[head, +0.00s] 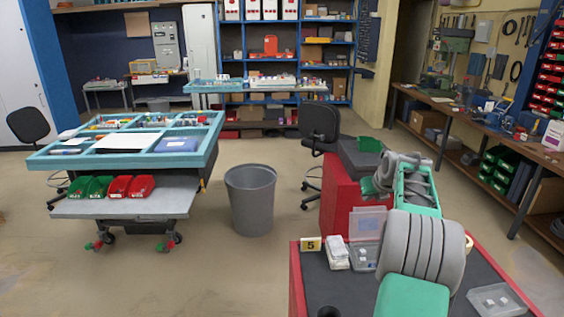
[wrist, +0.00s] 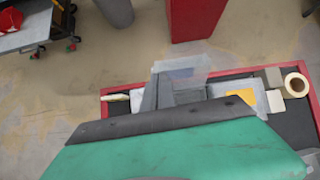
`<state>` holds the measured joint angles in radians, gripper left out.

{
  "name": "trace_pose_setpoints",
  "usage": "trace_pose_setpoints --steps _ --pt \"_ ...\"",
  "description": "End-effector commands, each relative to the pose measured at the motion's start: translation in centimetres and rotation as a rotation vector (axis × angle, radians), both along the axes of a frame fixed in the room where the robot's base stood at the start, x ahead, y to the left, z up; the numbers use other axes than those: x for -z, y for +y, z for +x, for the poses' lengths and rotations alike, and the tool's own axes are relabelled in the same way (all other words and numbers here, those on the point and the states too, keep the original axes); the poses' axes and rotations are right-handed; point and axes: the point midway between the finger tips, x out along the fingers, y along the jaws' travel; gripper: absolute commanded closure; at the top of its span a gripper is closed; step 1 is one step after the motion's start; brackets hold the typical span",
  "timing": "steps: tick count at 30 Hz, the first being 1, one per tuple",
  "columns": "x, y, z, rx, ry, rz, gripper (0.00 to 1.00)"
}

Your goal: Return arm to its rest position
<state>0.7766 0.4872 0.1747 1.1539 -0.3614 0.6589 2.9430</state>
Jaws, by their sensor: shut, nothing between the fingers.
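My arm (head: 420,245), grey and green, reaches up and away over the red-edged workbench in the head view. My gripper (wrist: 158,92) shows as two dark grey fingers past the green body in the wrist view, shut with nothing between them. It is above the bench. In the head view its fingers are hard to make out near the arm's far end. A clear box with a raised lid (head: 368,222) stands on the bench left of my arm. Its lid also shows in the wrist view (wrist: 190,68). Another clear box (head: 496,298) lies at the right.
The bench top (head: 345,290) is dark, with a "5" sign (head: 311,244) and white packets (head: 336,253). A red cabinet (head: 342,195) stands behind. A grey bin (head: 250,200) and a blue cart (head: 60,160) are to the left. Floor at the lower left is clear.

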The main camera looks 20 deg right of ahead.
Motion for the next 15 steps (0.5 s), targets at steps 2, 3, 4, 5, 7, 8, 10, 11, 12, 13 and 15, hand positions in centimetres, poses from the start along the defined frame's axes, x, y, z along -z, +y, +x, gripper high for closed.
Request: trace_pose_setpoints --steps 2,3,4,5,7,8,10,11,12,13,15 --pt "-1.2 3.0 0.3 -0.123 0.032 -0.076 1.00" --pt "-1.8 5.0 0.2 -0.213 0.059 -0.132 1.00" --pt "-2.1 6.8 0.1 -0.291 0.081 -0.179 1.00" --pt "-2.5 8.6 -0.1 -0.376 0.104 -0.230 1.00" --pt "-3.3 12.9 -0.9 -0.581 0.157 -0.353 1.00" --pt "-3.6 14.6 -1.4 -0.669 0.177 -0.406 1.00" --pt "-4.0 18.6 -2.8 -0.875 0.224 -0.528 1.00" --pt "-4.1 20.3 -3.5 -0.965 0.242 -0.581 1.00" --pt "-4.2 22.4 -4.5 -1.085 0.263 -0.651 1.00" --pt "-4.3 24.0 -5.4 -1.174 0.278 -0.704 1.00" --pt "-4.2 27.4 -7.6 -1.386 0.309 -0.826 1.00"
